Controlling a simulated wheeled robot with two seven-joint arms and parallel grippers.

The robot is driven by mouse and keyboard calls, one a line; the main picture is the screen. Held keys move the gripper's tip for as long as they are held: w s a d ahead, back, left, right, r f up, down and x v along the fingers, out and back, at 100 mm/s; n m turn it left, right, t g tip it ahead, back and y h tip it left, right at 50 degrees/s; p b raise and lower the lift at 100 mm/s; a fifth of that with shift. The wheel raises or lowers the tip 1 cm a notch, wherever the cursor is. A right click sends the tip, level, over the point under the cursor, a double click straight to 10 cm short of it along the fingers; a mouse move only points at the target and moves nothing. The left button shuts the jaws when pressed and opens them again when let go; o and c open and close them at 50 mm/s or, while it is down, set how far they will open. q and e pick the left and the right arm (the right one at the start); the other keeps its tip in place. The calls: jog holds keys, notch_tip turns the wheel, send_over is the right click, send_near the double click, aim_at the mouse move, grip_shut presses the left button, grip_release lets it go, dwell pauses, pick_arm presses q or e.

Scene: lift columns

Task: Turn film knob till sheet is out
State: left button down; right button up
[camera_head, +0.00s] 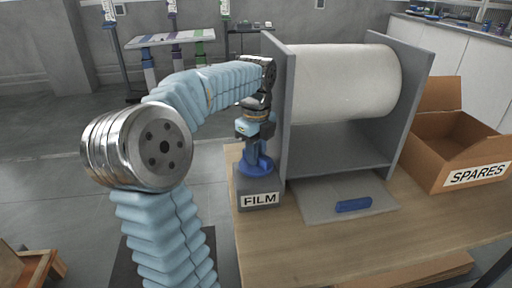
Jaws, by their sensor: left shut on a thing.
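The film knob (256,172) is blue and sits on a grey block labelled FILM (258,200) at the table's left edge. My left gripper (256,150) points down from above and is shut on the knob, hiding its upper part. A large white film roll (345,82) lies across between two grey side panels, right of the knob. Below the roll, a thin grey sheet or mat (318,208) lies flat at the front opening; I cannot tell which it is. My right gripper is not in view.
A blue bar-like piece (353,205) lies on the grey mat. An open cardboard box labelled SPARES (452,150) stands at the table's right. The wooden table (330,250) is clear in front.

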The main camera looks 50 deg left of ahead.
pick_arm(q)
jog(key=m, duration=0.5)
jog(key=shift+s+d+f, duration=0.1)
jog(key=shift+f, duration=0.15)
jog(key=shift+m, duration=0.3)
jog(key=c, duration=1)
grip_release()
jog(key=shift+c, duration=0.2)
jog(key=shift+r+p, duration=0.1)
jog(key=shift+p, duration=0.2)
notch_tip(320, 180, up, 14)
